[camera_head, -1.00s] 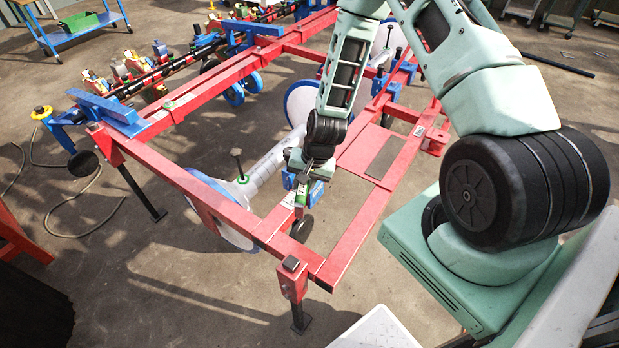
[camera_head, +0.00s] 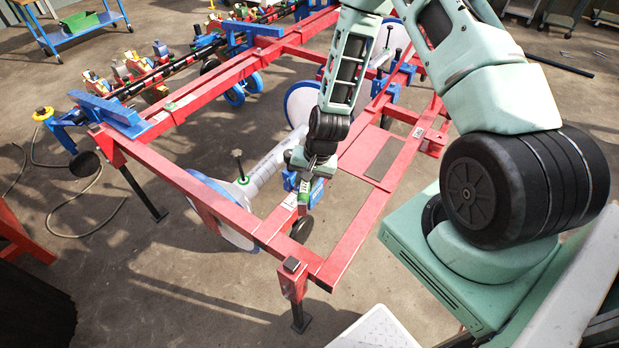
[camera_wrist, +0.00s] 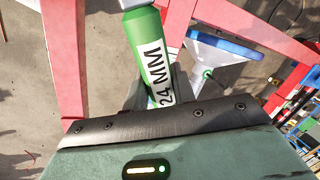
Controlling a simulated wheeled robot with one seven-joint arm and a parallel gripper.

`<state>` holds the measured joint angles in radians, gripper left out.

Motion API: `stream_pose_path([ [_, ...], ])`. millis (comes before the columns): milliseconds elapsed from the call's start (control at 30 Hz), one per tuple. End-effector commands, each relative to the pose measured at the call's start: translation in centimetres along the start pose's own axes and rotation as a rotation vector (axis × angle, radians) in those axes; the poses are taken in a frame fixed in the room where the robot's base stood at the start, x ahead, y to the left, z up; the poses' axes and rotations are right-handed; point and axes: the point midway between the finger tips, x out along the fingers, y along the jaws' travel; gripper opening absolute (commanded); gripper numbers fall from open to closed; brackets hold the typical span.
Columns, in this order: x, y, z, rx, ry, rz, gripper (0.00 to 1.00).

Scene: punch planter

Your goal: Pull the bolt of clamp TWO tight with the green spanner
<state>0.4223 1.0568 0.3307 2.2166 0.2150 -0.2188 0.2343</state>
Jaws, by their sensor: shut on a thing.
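My gripper (camera_head: 304,180) is shut on the green spanner (camera_wrist: 152,55), whose handle reads "24 MM" in the wrist view. The spanner's head runs out of the top of that view, so its jaw and any contact with a bolt are hidden. A blue clamp part (camera_head: 317,191) sits right beside my gripper. I cannot read any number on it, and I see no bolt there, so I cannot tell which clamp is TWO.
The red frame (camera_head: 195,188) surrounds my gripper with rails on several sides.

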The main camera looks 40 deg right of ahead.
Motion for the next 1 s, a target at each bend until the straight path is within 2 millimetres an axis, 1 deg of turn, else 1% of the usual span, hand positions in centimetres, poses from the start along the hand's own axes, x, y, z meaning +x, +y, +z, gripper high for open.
stream_pose_path([
  [33,-0.5,-0.1,0.0,-0.001,0.001,0.0,0.0],
  [200,-1.2,-0.3,0.0,-0.001,0.0,0.0,0.0],
  [467,-1.8,-0.5,0.0,-0.001,0.0,0.0,0.0],
  [1000,-6.8,-1.9,0.0,0.0,0.002,-0.001,0.0],
])
